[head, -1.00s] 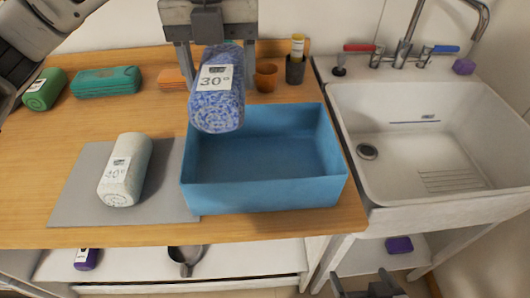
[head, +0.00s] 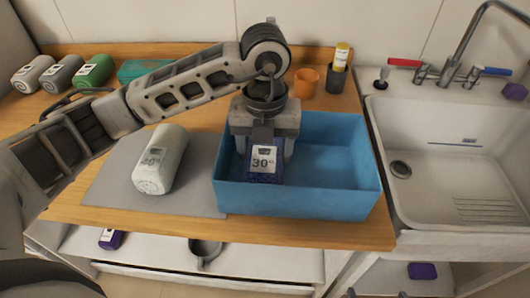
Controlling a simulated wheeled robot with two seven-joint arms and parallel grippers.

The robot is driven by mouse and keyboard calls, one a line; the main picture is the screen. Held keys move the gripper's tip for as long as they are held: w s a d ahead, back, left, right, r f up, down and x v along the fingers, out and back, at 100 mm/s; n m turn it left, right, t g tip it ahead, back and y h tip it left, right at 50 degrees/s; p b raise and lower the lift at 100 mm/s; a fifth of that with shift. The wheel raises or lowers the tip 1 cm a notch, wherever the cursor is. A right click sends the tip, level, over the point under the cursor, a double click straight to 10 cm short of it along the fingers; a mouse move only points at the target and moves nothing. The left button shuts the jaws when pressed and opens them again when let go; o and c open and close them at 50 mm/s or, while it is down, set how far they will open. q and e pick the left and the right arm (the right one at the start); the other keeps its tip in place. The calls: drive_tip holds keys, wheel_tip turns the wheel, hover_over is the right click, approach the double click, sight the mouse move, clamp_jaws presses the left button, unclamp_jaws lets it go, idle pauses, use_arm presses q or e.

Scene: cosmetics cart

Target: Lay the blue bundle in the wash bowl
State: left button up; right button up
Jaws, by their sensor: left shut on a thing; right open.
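The blue bundle (head: 264,176), with a white label reading 30, is between the fingers of my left gripper (head: 264,150). The gripper is shut on it and points down into the blue wash bowl (head: 310,200). The bundle is in the left part of the bowl, low behind the front wall. Whether it touches the bowl's floor is hidden by the gripper and the dim light. My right gripper (head: 377,294) shows only its fingertips at the bottom edge, apart and empty.
A white roll (head: 160,160) lies on a grey mat (head: 110,185) left of the bowl. An orange cup (head: 306,80) and a dark cup (head: 336,78) stand behind it. The sink (head: 460,150) is at right.

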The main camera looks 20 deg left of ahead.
use_arm(q)
drive_tip(key=shift+f, duration=0.9)
drive_tip(key=shift+f, duration=0.1)
drive_tip(key=o, duration=0.9)
drive_tip(key=shift+f, duration=0.1)
wheel_tip(320, 180, up, 12)
drive_tip(key=shift+r, duration=0.2)
